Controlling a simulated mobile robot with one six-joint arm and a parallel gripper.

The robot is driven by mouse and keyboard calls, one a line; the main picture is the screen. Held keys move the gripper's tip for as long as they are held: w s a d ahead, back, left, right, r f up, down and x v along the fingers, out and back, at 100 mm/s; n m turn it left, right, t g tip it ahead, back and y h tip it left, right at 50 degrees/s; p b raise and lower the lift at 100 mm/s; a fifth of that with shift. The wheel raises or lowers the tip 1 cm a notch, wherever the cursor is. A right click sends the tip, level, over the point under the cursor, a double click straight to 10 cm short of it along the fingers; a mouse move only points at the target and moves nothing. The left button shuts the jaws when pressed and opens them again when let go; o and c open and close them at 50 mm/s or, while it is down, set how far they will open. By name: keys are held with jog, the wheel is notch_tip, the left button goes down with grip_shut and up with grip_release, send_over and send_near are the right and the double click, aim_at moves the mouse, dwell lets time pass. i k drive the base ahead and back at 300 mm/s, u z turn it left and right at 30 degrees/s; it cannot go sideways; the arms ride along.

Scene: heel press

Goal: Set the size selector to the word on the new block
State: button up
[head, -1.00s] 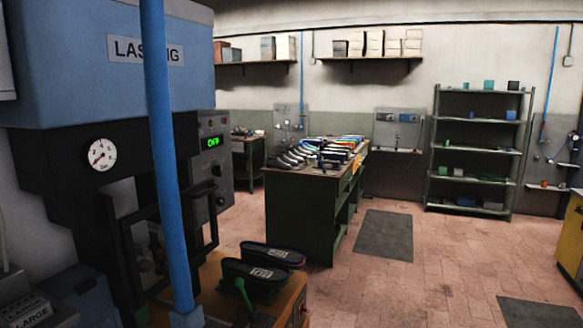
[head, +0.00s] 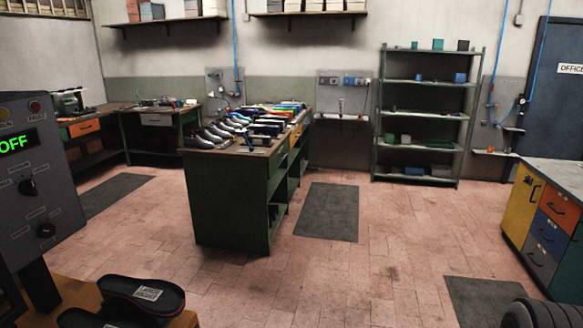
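The grey control panel (head: 38,175) of the press is at the left edge, with a green display (head: 18,141) reading OFF. It has two black knobs, an upper one (head: 28,187) and a lower one (head: 46,230). The small labels around them are too small to read, so I cannot tell which is the size selector or its setting. A black shoe-shaped block (head: 120,293) lies on the orange-brown bench (head: 60,290) at lower left. Its pale label (head: 150,294) has two lines; the upper seems to read LARGE. A second dark block (head: 85,318) is cut off below.
A green workbench (head: 225,205) covered with shoes stands mid-room, with a dark mat (head: 327,212) beside it. Shelves (head: 420,110) stand at the back. A drawer cabinet (head: 545,225) is at right. A dark ribbed shape is at the bottom right. The floor between is clear.

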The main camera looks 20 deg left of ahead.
aim_at(27, 187)
jog(key=u, duration=0.6)
jog(key=i, duration=1.2)
jog(key=u, duration=1.25)
jog(key=i, duration=0.6)
jog(key=u, duration=0.15)
jog(key=k, duration=0.75)
jog(key=u, duration=0.2)
jog(key=i, duration=0.7)
jog(key=z, duration=0.05)
